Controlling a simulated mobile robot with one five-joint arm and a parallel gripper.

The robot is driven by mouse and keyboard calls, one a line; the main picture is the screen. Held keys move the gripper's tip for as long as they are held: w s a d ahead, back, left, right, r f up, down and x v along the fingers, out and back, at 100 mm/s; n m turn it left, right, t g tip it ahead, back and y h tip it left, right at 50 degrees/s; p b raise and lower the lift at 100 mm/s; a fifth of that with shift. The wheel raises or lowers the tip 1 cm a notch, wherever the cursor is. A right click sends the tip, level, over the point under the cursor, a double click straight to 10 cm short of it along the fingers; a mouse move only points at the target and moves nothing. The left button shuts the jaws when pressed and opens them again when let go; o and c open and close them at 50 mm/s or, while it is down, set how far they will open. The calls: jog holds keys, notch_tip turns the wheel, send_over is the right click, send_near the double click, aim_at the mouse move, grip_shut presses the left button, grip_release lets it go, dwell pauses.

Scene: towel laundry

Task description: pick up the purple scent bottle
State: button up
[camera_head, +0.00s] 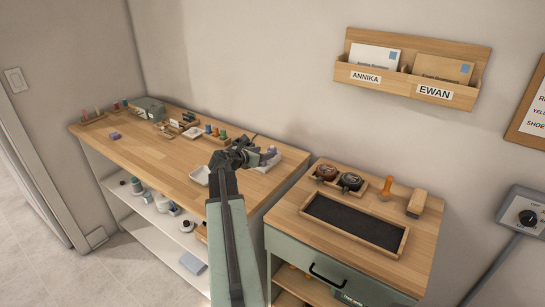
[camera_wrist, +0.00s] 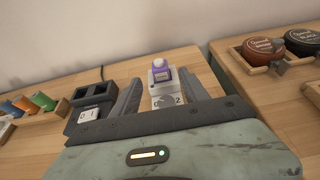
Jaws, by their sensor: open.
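The purple scent bottle (camera_wrist: 160,72) has a pale cap and stands on a small white device with a dial (camera_wrist: 168,98). In the head view the bottle (camera_head: 271,149) is a small purple spot just right of my gripper (camera_head: 240,154), at the back right of the long wooden table. In the wrist view my gripper (camera_wrist: 159,82) is open, with one grey finger on each side of the device and bottle. Nothing is held. The lower front of the device is hidden by my gripper body.
A black two-slot holder (camera_wrist: 92,97) stands close left of my left finger, with coloured rolls (camera_wrist: 25,105) farther left. Shoe polish tins (camera_wrist: 264,48) sit in a wooden tray on the right-hand cabinet. The wall is close behind the bottle.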

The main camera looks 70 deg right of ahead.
aim_at(270, 149)
jog(key=b+x, duration=0.1)
jog(key=x, duration=0.4)
jog(key=shift+d+r, duration=0.15)
grip_shut()
jog(key=shift+r, duration=0.1)
